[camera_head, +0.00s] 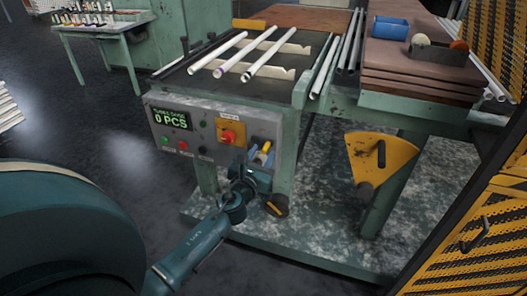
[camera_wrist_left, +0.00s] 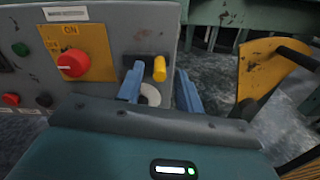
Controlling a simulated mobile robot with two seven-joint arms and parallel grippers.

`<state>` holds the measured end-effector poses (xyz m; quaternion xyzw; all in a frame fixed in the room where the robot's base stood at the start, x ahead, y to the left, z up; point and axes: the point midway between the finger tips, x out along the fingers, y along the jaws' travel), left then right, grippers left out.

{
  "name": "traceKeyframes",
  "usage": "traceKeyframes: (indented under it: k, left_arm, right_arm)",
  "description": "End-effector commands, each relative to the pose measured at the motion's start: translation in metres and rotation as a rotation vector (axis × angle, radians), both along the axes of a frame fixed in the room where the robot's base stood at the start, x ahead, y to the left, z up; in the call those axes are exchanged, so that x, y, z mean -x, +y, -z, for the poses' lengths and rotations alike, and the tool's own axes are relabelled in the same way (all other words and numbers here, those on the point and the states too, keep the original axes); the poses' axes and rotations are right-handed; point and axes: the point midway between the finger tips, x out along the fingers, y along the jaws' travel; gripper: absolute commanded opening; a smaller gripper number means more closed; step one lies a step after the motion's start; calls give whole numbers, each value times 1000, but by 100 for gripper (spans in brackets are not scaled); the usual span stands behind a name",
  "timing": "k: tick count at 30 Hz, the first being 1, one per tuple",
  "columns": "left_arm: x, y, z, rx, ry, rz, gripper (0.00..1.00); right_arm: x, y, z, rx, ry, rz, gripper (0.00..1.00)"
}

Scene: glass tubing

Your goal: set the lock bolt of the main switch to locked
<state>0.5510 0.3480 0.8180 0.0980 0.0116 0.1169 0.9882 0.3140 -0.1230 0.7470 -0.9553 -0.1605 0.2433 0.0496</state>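The main switch is a red knob (camera_head: 228,136) on a yellow plate, on the front of a grey control panel. It also shows in the left wrist view (camera_wrist_left: 73,64), below the letters "ON". To its right, a short yellow cylinder (camera_wrist_left: 159,68), apparently the lock bolt, sticks out of the panel; it shows small in the head view (camera_head: 266,146). My left gripper (camera_wrist_left: 160,90) is open at the panel, its blue fingers on either side of the yellow cylinder, which is nearer the left finger. I cannot tell whether they touch. My right gripper is not in view.
A display reading "0 PCS" (camera_head: 170,118) and several small buttons are left of the switch. Glass tubes (camera_head: 262,51) lie on the bench above. A yellow fan-shaped plate with a black handle (camera_head: 380,158) is to the right, and yellow mesh fencing (camera_head: 480,235) stands at the right edge.

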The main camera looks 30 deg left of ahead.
Motion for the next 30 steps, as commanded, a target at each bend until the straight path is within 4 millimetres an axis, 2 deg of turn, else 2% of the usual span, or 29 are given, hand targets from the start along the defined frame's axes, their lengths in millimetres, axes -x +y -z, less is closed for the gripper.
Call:
traceKeyframes:
  k: [6, 15, 28, 30]
  left_arm:
    - [-17, 4, 0, 2, -1, -1, 36]
    - [-18, 4, 0, 1, 1, 0, 35]
    - [-18, 4, 0, 1, 1, 0, 0]
    - [-18, 4, 0, 1, 1, 0, 0]
  right_arm:
    - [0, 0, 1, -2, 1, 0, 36]
    - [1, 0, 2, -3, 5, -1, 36]
    - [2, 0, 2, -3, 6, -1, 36]
    - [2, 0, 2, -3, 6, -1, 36]
